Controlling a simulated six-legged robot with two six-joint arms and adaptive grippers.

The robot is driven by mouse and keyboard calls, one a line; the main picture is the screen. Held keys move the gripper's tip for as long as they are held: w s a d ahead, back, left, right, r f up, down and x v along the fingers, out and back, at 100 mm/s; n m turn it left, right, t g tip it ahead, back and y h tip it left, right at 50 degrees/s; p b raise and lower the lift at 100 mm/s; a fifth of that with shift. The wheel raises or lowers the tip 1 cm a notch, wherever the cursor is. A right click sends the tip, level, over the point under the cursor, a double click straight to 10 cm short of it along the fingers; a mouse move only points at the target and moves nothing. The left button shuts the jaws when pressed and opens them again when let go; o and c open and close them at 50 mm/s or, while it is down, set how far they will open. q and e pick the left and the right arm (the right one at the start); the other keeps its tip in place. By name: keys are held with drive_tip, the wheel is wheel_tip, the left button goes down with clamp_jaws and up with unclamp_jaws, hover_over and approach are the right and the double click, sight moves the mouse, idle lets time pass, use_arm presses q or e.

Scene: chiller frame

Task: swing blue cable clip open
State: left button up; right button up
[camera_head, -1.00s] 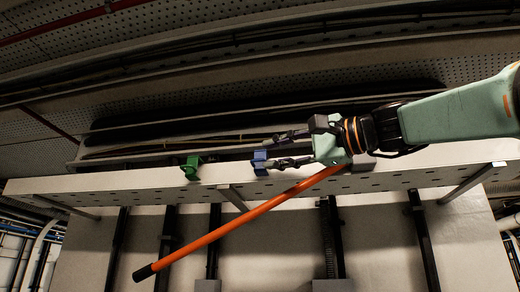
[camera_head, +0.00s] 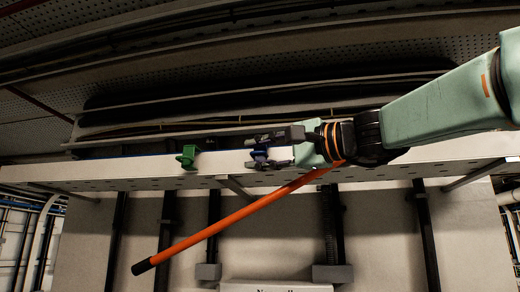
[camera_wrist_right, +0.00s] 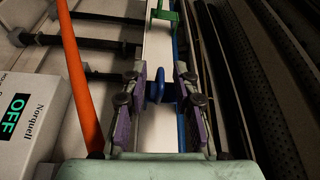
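The blue cable clip (camera_head: 259,156) sits on the front edge of the long white shelf (camera_head: 120,173), partly hidden by my right gripper's fingers. In the right wrist view the blue clip (camera_wrist_right: 157,92) stands between the purple-padded fingers, with visible gaps on both sides. My right gripper (camera_head: 263,151) is open around the clip; it also shows in the right wrist view (camera_wrist_right: 163,91). I cannot make out whether the clip is open or closed. My left gripper is not in view.
A green clip (camera_head: 187,156) sits farther left on the same edge. An orange bar (camera_head: 235,217) with a black end slants below the shelf, near my right gripper. Dark cables (camera_head: 200,128) run behind. A white box reading OFF (camera_wrist_right: 22,110) shows in the wrist view.

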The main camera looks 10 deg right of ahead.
drive_tip(key=shift+s+r, duration=0.1)
drive_tip(key=shift+s, duration=0.2)
drive_tip(key=shift+c, duration=1)
drive_tip(key=shift+w+d, duration=0.1)
drive_tip(key=shift+w, duration=0.15)
clamp_jaws()
drive_tip(key=shift+s, duration=0.1)
